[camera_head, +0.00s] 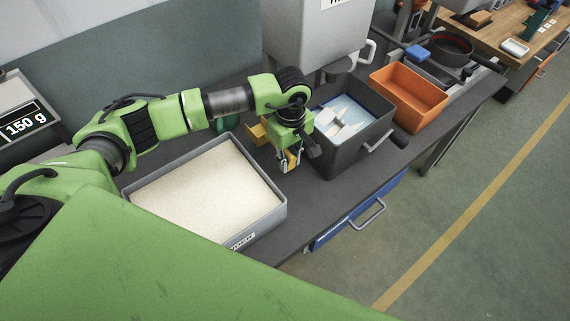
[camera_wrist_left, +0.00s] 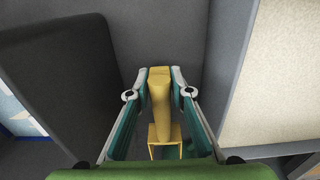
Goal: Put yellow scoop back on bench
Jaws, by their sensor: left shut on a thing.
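My left gripper (camera_head: 291,160) is over the dark bench (camera_head: 303,193), in the gap between a grey bin of pale grains and a dark grey bin. In the left wrist view my left gripper (camera_wrist_left: 159,85) is shut on the handle of the yellow scoop (camera_wrist_left: 160,100). The scoop also shows in the head view (camera_head: 258,133), partly hidden behind the gripper. Whether the scoop touches the bench cannot be told. My right gripper is not in view.
The grey bin (camera_head: 285,211) of grains stands left of the gripper, and the dark grey bin (camera_head: 349,160) with a white item inside stands right. An orange bin (camera_head: 407,112) and a dark pan (camera_head: 450,47) are farther right. A blue drawer (camera_head: 350,222) is below the bench.

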